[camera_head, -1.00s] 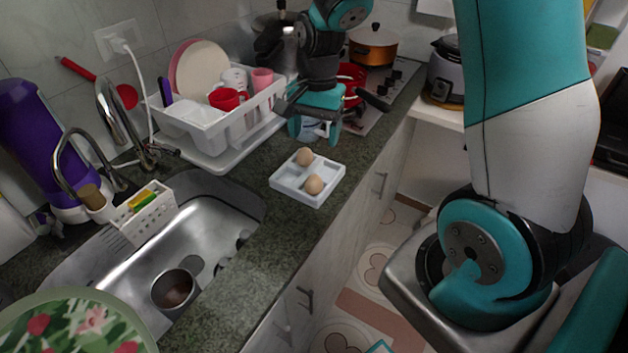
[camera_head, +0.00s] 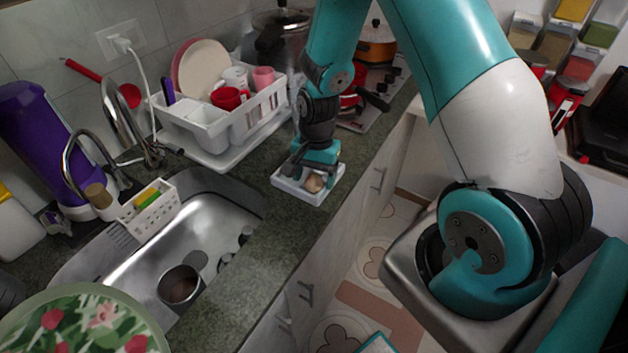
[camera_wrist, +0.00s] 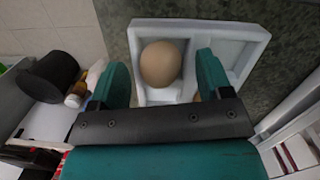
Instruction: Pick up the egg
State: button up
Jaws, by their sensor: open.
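A brown egg (camera_wrist: 161,63) sits in a compartment of the white tray (camera_wrist: 200,28) on the counter. In the wrist view my gripper (camera_wrist: 160,85) is open, with one teal finger on each side of the egg's near end and a gap to each finger. In the head view my gripper (camera_head: 311,172) is low over the white tray (camera_head: 316,201). One egg (camera_head: 314,184) shows there in the front compartment. The second egg is hidden behind my gripper.
A white dish rack (camera_head: 215,125) with plates and cups stands left of my arm. The steel sink (camera_head: 190,235) is in front. An orange pot (camera_head: 377,47) is on the stove behind. Bare counter (camera_head: 255,270) lies between sink and counter edge.

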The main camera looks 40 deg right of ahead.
aim_at(314, 174)
jog(key=c, duration=1)
jog(key=shift+r, duration=0.1)
notch_tip(314, 174, up, 20)
jog(key=shift+f+b, duration=0.1)
jog(key=shift+b, duration=0.9)
